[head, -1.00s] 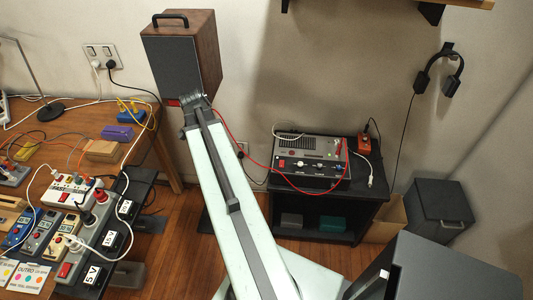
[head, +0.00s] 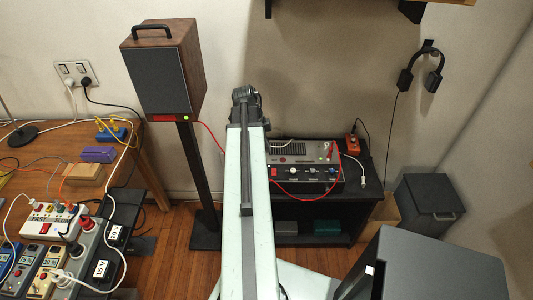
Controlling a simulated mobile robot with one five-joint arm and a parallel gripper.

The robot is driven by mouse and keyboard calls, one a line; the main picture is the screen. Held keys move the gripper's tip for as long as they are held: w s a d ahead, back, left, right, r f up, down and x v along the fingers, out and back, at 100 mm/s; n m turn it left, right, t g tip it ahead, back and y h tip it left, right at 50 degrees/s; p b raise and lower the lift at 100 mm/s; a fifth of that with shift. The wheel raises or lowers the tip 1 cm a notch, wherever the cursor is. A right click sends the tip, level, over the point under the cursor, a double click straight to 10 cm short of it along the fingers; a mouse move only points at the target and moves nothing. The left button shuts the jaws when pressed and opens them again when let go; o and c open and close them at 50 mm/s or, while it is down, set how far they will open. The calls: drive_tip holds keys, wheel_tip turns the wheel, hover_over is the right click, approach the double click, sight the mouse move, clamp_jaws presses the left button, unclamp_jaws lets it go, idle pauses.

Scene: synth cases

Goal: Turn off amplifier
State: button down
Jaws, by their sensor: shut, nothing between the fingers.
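The amplifier (head: 300,152) is a grey and black box with knobs, a red switch (head: 274,172) and small lights on its front. It sits on a low black stand to the right of my arm in the head view. A red cable runs from it towards the speaker. My pale arm reaches up the middle of the picture and hides the amplifier's left edge. Its far end shows only a dark joint, left of and above the amplifier in the picture. My gripper is not visible.
A brown speaker (head: 160,75) with a lit green lamp stands on a black post at left. A wooden table (head: 50,142) holds cables and switch boxes. An orange box (head: 352,145) sits beside the amplifier. Headphones (head: 424,68) hang on the wall above a dark bin (head: 430,205).

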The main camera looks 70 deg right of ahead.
sight(274, 170)
drive_tip(key=b+x, duration=0.3)
drive_tip(key=x, duration=0.1)
drive_tip(key=b+x, duration=0.4)
drive_tip(key=w+b+x, duration=0.1)
drive_tip(key=b+x, duration=0.2)
drive_tip(key=x, duration=0.1)
drive_tip(key=shift+f+b, duration=0.15)
drive_tip(key=shift+b, duration=0.25)
drive_tip(key=shift+f, duration=0.2)
